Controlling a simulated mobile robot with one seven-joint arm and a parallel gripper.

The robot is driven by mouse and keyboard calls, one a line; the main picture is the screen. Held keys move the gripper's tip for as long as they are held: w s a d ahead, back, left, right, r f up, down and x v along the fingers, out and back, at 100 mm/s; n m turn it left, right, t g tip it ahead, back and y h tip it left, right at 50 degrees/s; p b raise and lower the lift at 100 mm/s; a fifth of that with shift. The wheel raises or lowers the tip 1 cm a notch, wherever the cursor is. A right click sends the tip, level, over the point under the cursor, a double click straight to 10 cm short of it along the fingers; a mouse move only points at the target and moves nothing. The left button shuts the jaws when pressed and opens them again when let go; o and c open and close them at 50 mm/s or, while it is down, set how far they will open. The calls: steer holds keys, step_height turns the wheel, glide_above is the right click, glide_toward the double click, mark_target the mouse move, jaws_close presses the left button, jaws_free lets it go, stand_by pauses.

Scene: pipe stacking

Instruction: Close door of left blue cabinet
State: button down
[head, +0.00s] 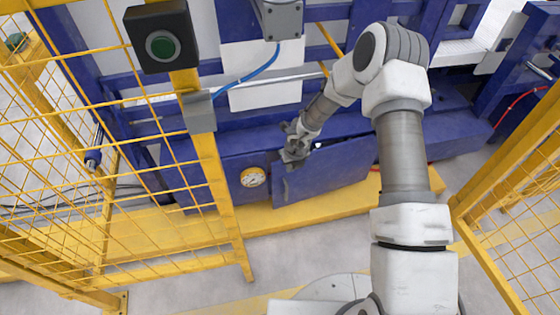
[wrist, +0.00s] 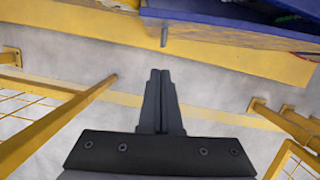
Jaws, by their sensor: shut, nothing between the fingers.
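The blue cabinet (head: 225,172) is low, with a round gauge (head: 253,177) on its front. Its blue door (head: 325,175) stands ajar, with a dark gap showing behind its top edge. The door also shows at the top of the wrist view (wrist: 215,27), with a grey peg-like handle (wrist: 164,36) sticking out from it. My gripper (head: 289,155) is near the door's upper left part in the head view. In the wrist view my gripper (wrist: 160,72) has its two fingers together and empty, below the handle and apart from it. The cabinet's inside is mostly hidden.
A yellow plinth (head: 300,213) runs along the floor below the cabinet. Yellow mesh fences stand at left (head: 110,170) and right (head: 520,170).

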steer(key=w+a+f+b, duration=0.2)
steer(key=w+f+b, duration=0.2)
steer(key=f, duration=0.5)
steer(key=shift+w+a+f+b, duration=0.2)
steer(key=shift+w+b, duration=0.2)
steer(key=shift+w, duration=0.6)
